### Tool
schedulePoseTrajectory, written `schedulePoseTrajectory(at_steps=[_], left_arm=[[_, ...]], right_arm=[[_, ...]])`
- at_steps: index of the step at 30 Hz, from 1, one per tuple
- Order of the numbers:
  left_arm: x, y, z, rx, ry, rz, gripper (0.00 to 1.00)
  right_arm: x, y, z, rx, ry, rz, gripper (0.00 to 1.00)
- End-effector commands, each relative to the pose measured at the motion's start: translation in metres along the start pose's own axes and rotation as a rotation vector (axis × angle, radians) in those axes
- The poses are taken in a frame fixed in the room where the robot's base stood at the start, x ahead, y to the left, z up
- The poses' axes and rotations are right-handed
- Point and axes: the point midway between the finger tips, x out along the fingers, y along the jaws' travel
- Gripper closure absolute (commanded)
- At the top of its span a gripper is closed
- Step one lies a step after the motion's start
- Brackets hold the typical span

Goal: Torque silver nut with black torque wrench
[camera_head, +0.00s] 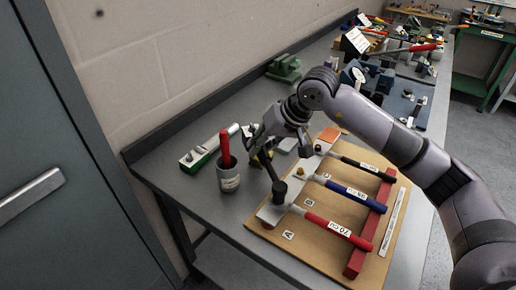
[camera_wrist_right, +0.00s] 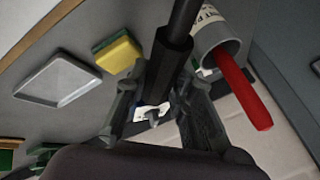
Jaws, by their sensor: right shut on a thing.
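My right gripper (camera_head: 264,158) is over the bench, just right of the grey cup. In the right wrist view its fingers (camera_wrist_right: 156,108) are closed around a black rod (camera_wrist_right: 172,62). The rod runs out of the top of that picture; in the head view a dark rod slants down from the gripper to a thicker dark end (camera_head: 279,188). I cannot tell if it is a wrench. A black-handled torque wrench (camera_head: 362,164) lies on a brown board, beside a blue-handled (camera_head: 352,191) and a red-handled one (camera_head: 340,229). I cannot make out the silver nut. My left gripper is not in view.
A grey cup (camera_head: 229,182) with a red stick (camera_head: 225,148) stands close left of the gripper. The brown board (camera_head: 300,252) carries a red rest bar (camera_head: 363,245). A yellow-green sponge (camera_wrist_right: 120,54) and a tray (camera_wrist_right: 58,80) are nearby. Parts and tools crowd the far bench.

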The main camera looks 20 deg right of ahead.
Motion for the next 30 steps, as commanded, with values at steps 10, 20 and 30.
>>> schedulePoseTrajectory(at_steps=[10,20,30], left_arm=[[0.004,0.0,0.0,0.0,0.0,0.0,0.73],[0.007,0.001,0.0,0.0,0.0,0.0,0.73],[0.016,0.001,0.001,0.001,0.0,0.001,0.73]], right_arm=[[-0.003,0.004,-0.002,0.033,0.019,0.012,1.0],[-0.003,0.007,-0.001,0.05,0.027,0.019,1.0],[-0.008,0.018,-0.002,0.126,0.063,0.05,1.0]])
